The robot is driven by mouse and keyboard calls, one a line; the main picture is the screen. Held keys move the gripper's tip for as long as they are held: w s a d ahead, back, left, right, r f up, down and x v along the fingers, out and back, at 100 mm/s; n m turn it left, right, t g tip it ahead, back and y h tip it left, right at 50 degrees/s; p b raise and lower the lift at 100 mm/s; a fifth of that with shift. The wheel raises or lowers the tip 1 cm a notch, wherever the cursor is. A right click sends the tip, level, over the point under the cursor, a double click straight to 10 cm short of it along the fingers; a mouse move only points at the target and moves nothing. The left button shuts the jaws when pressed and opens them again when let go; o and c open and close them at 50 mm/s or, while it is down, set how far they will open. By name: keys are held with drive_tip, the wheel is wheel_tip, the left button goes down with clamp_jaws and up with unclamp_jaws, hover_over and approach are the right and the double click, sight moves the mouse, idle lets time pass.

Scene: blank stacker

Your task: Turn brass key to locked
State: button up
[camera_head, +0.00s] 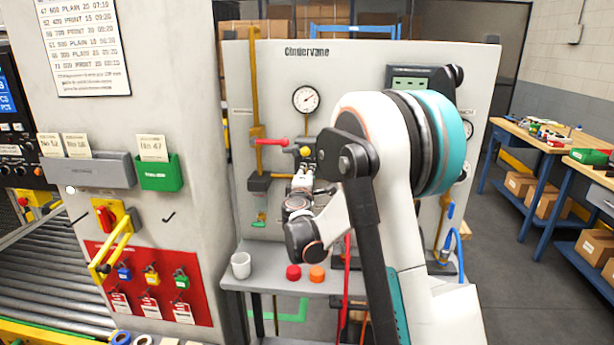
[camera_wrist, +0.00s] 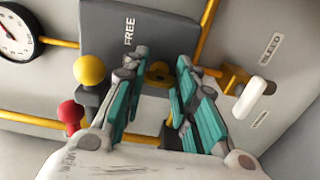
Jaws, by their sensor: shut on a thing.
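The brass key (camera_wrist: 158,73) shows in the wrist view as a small yellow-brass piece on a dark grey box (camera_wrist: 110,35) marked FREE. My gripper (camera_wrist: 162,60) reaches to it, with teal-padded fingers on either side, shut on the key. The fingers and pads cover much of the key, so its exact angle cannot be told. No locked mark is readable. In the head view my gripper (camera_head: 303,176) is at the front of the pale panel, below a yellow knob, and the key is hidden there.
A yellow knob (camera_wrist: 89,69) and a red knob (camera_wrist: 71,114) sit left of my fingers; a white-handled lever (camera_wrist: 254,98) sits right. A gauge (camera_wrist: 17,36) is at far left. Below the panel, a shelf carries a white cup (camera_head: 241,265) and red and orange buttons.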

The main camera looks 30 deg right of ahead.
drive_tip(key=o, duration=1)
drive_tip(key=shift+o, duration=0.2)
drive_tip(key=v, duration=1.2)
drive_tip(key=s+a+r+m+g+y, duration=0.1)
drive_tip(key=s+m+g, duration=0.15)
drive_tip(key=s, duration=0.45)
drive_tip(key=s+a+r+m+g+y, duration=0.1)
drive_tip(key=s+a+m+g, duration=0.1)
drive_tip(key=s+m, duration=0.35)
drive_tip(key=s+a+f+m+g+y, duration=0.1)
drive_tip(key=s+a+f+y, duration=0.2)
drive_tip(key=s+a, duration=0.4)
drive_tip(key=s+a+f+m+g+y, duration=0.2)
drive_tip(key=s+a+y, duration=0.3)
drive_tip(key=s, duration=0.9)
drive_tip(key=shift+s+a+f, duration=0.35)
drive_tip(key=shift+a+f, duration=0.4)
drive_tip(key=shift+a, duration=0.15)
